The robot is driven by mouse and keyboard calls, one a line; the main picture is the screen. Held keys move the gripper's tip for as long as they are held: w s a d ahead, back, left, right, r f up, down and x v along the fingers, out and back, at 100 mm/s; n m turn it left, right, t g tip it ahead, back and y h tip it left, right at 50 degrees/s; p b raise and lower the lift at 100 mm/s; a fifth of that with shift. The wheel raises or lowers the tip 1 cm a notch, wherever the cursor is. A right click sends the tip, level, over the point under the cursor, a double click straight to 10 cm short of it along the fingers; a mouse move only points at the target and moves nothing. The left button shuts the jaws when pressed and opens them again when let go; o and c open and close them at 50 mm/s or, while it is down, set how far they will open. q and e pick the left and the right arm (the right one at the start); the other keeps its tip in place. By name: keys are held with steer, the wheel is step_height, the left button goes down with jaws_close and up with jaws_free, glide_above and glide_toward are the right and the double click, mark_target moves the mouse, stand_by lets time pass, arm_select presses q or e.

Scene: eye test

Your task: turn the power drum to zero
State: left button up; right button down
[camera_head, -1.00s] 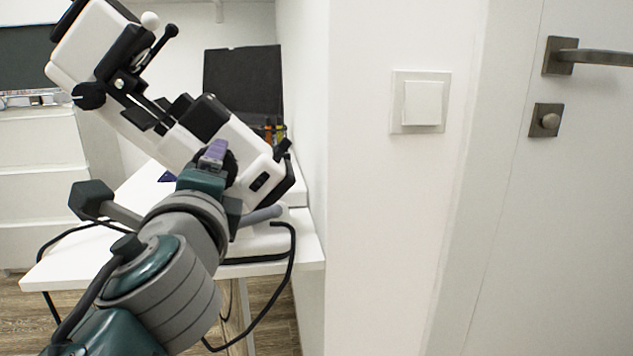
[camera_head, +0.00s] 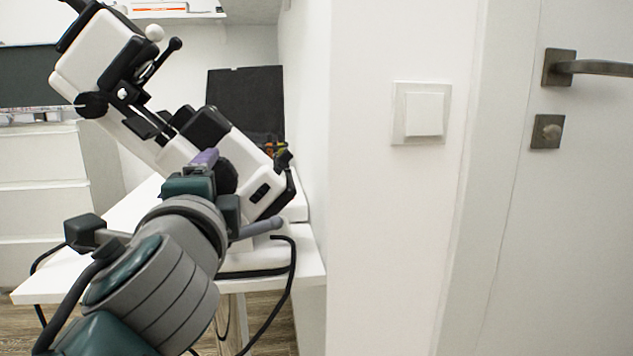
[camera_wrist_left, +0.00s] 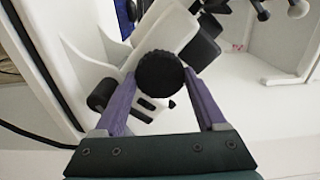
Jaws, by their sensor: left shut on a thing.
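A white and black lensmeter (camera_head: 178,155) stands tilted on a white table. Its power drum (camera_wrist_left: 160,74) is a round, ribbed black knob on the instrument's side; in the head view the drum (camera_head: 227,176) is partly hidden behind my gripper. My left gripper (camera_head: 208,160) has purple fingers. In the left wrist view my left gripper (camera_wrist_left: 160,80) has one finger on each side of the drum and is shut on it. Any scale or reading on the drum cannot be made out. My right gripper is not in view.
The white table (camera_head: 50,287) carries the lensmeter, with a black panel (camera_head: 246,98) behind. A black cable (camera_head: 291,285) hangs over its front edge. A white wall with a light switch (camera_head: 424,114) stands close on the right, then a door with a handle (camera_head: 595,67).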

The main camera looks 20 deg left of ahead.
arm_select(q)
steer(key=o, duration=1.3)
steer(key=shift+a, duration=0.1)
